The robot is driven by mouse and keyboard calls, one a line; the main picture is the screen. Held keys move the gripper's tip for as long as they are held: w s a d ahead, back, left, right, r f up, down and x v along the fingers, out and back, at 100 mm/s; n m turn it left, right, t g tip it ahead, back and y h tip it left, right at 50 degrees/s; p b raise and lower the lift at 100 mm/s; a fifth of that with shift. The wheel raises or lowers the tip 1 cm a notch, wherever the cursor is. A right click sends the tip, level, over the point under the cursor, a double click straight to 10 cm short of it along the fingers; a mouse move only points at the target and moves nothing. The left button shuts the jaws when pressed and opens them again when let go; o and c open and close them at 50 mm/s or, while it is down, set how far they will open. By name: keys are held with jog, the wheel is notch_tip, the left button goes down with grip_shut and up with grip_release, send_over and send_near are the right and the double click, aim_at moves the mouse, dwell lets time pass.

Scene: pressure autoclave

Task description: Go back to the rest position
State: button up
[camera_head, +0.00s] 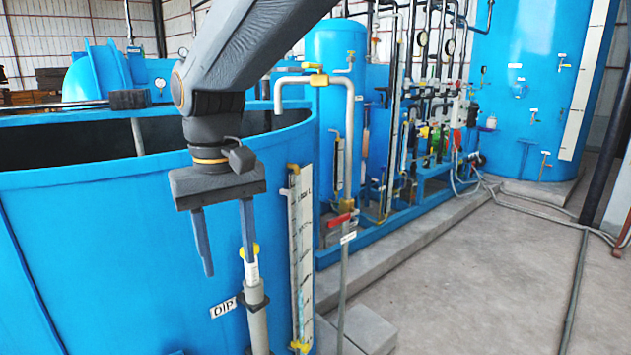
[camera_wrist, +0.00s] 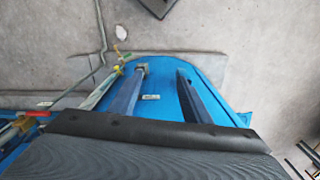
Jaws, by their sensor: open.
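My gripper (camera_head: 228,266) hangs from the dark grey arm in the head view, with its two fingers apart and pointing down. It is in front of the blue open tank (camera_head: 110,255). One finger overlaps in view a grey upright pipe with a yellow-handled valve (camera_head: 256,305); I cannot tell whether they touch. In the wrist view, the two fingers of my gripper (camera_wrist: 160,72) are spread with nothing held between them. The blue tank (camera_wrist: 165,110) and its small white label show behind the fingers.
A level scale (camera_head: 302,240) and a pipe with a red-handled valve (camera_head: 342,219) stand right of the gripper. Beyond are blue skids with pipes and gauges, and a tall blue tank (camera_head: 535,60). Concrete floor (camera_head: 470,270) is open at the right, with hoses along it.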

jog(key=w+d+f+m+b, duration=0.2)
jog(key=d+f+b, duration=0.2)
jog(key=d+f, duration=0.75)
jog(key=w+d+f+m+b, duration=0.25)
jog(key=d+f, duration=0.65)
jog(key=d, duration=0.5)
jog(key=s+d+f+m+b, duration=0.2)
jog(key=s+d+f+b, duration=0.1)
jog(key=s+d+f, duration=0.2)
jog(key=d+f, duration=0.2)
jog(key=d, duration=0.1)
jog(key=shift+s+t, duration=0.25)
jog(key=shift+t, duration=0.05)
jog(key=shift+f, duration=0.1)
